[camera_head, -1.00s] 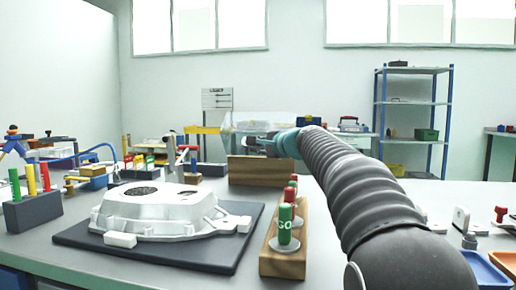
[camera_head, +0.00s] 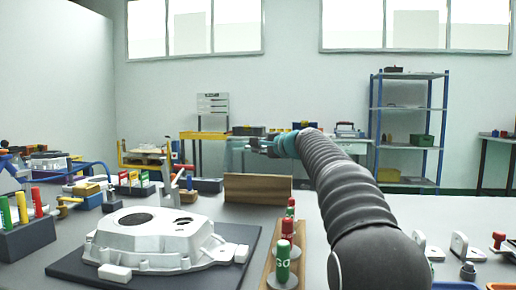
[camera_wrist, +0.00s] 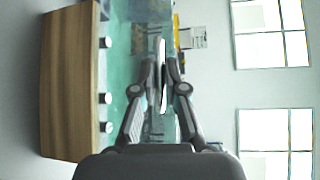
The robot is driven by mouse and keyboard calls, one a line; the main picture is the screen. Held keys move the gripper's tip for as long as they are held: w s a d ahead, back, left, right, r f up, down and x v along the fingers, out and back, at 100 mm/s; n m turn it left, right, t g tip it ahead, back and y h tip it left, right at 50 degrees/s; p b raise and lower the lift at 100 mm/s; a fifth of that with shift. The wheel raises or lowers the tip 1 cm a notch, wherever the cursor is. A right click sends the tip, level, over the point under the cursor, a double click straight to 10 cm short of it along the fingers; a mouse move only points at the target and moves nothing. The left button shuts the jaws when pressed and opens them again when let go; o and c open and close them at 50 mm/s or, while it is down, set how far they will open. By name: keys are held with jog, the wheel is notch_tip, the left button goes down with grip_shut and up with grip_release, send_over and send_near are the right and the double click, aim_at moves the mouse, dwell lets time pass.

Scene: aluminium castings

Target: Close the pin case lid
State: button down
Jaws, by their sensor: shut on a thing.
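The pin case appears as a wooden body (camera_head: 257,188) at the back of the bench; it also shows at the left of the wrist view (camera_wrist: 70,85). Its clear, teal-tinted lid (camera_wrist: 120,75) stands out from the wood in the wrist view, with several small pale pegs along the wood's edge. My gripper (camera_head: 258,146) is above the case. In the wrist view my gripper (camera_wrist: 163,75) has its fingers shut on a thin pale piece, seemingly the lid's edge or handle. The lid's outline is hard to make out in the head view.
A silver casting (camera_head: 160,240) lies on a dark mat (camera_head: 75,264) at front left. A wooden strip with red and green gauges (camera_head: 283,260) stands beside it. Coloured tools (camera_head: 22,210) are at left. A blue shelf rack (camera_head: 408,130) stands behind, right.

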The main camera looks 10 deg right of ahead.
jog(key=shift+w+d+r, duration=0.25)
jog(key=shift+w+r, duration=0.15)
jog(key=shift+r, duration=0.3)
jog(key=c, duration=1.5)
grip_release()
jog(key=shift+f, duration=0.25)
jog(key=v, duration=1.1)
jog(key=shift+s+d, duration=0.15)
jog(key=shift+s, duration=0.25)
jog(key=shift+f, duration=0.1)
